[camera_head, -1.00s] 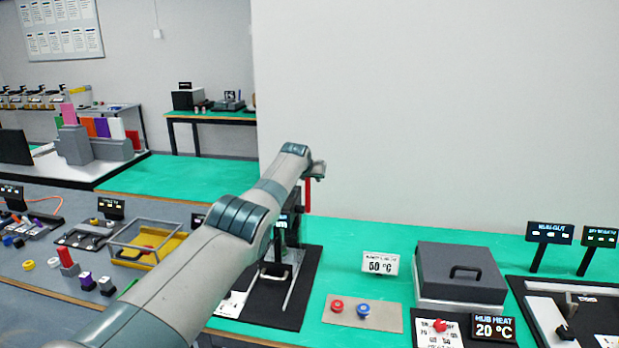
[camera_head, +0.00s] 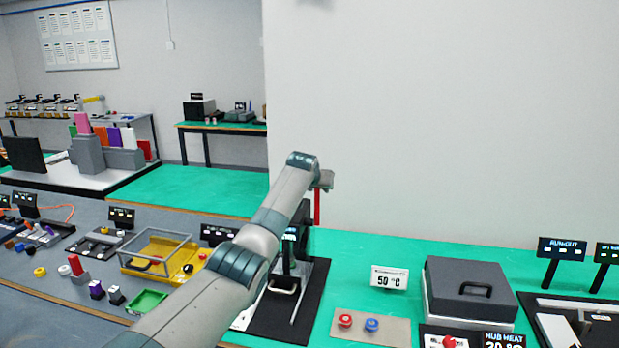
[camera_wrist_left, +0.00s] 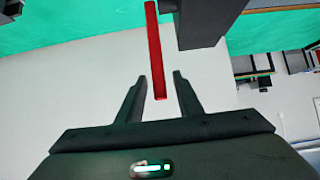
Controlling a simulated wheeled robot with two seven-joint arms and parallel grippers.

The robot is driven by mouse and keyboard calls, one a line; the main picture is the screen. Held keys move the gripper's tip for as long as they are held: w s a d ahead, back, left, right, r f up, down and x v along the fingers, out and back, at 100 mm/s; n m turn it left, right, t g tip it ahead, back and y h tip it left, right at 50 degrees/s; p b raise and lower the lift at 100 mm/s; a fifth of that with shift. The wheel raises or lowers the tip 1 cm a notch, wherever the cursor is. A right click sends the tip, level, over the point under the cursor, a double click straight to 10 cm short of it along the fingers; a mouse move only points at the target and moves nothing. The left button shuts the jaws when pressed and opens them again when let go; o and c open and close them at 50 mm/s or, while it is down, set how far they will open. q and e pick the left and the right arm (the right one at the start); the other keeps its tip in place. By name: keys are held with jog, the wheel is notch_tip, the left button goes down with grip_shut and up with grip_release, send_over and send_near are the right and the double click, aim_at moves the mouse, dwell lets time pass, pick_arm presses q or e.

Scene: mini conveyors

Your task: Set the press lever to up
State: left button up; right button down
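The press (camera_head: 287,290) is a dark frame on a black base, partly hidden behind my left arm in the head view. Its red lever (camera_head: 317,207) shows as a vertical bar to the right of the post, just below my left gripper (camera_head: 324,181). In the left wrist view the red lever (camera_wrist_left: 154,45) runs down from the top, beside a dark press block (camera_wrist_left: 205,20). Its end lies between the two fingers of my left gripper (camera_wrist_left: 160,78), which are open with gaps on both sides. I cannot tell whether they touch it. My right gripper is not in view.
Left are a yellow tray (camera_head: 187,267) with a frame and a green tray (camera_head: 147,302). Bare green table lies behind.

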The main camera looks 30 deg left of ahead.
pick_arm(q)
jog(key=b+v, duration=0.4)
jog(key=v, duration=0.9)
jog(key=shift+s+r, duration=0.2)
jog(key=shift+s, duration=0.15)
